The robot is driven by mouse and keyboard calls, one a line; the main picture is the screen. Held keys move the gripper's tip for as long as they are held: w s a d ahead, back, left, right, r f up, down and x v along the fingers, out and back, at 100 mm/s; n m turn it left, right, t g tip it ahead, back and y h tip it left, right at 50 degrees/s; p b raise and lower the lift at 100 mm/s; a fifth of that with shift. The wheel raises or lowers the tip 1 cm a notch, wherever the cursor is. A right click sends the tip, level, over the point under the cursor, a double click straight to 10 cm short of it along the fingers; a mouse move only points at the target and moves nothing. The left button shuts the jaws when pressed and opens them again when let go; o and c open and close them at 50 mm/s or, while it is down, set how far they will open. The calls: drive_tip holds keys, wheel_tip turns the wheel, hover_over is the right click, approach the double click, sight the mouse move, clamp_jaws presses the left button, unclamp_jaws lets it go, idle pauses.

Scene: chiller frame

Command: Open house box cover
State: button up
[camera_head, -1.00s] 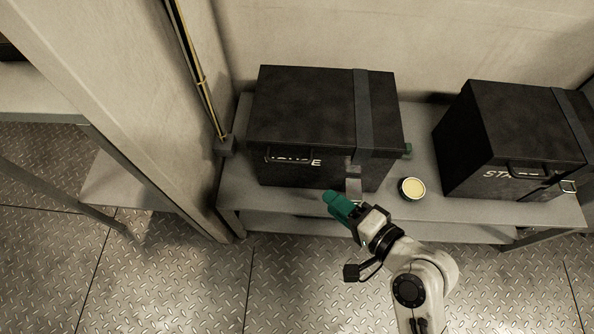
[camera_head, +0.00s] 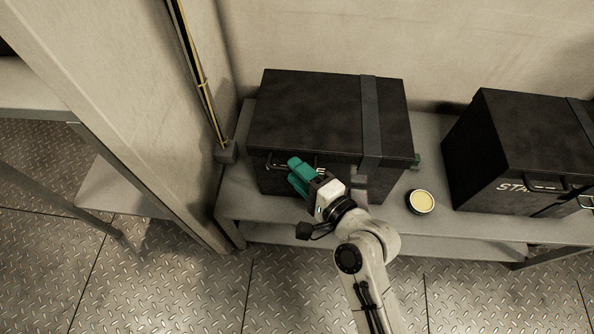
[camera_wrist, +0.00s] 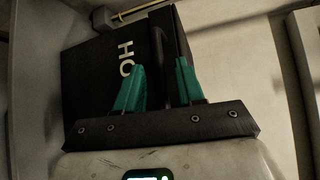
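The house box (camera_head: 335,187) is black and stands on the shelf in the middle of the head view. Its cover (camera_head: 310,112) lies closed on top, with a grey strap (camera_head: 371,120) across its right part. My gripper (camera_head: 293,170) has green fingers and is at the box's front, over the handle and lettering area, hiding most of the lettering. In the wrist view the box front (camera_wrist: 95,68) shows the letters "HO". There my gripper (camera_wrist: 160,75) has its fingers apart, with the dark handle (camera_wrist: 158,50) between them. I cannot tell if they touch it.
A second black box (camera_head: 515,140) stands to the right on the same shelf (camera_head: 450,228). A round tin with a pale yellow top (camera_head: 421,201) sits between the boxes. A wall panel with a cable conduit (camera_head: 205,95) is close on the left.

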drive_tip(key=shift+w+a, duration=0.3)
clamp_jaws()
drive_tip(key=shift+f, duration=0.1)
idle(0.5)
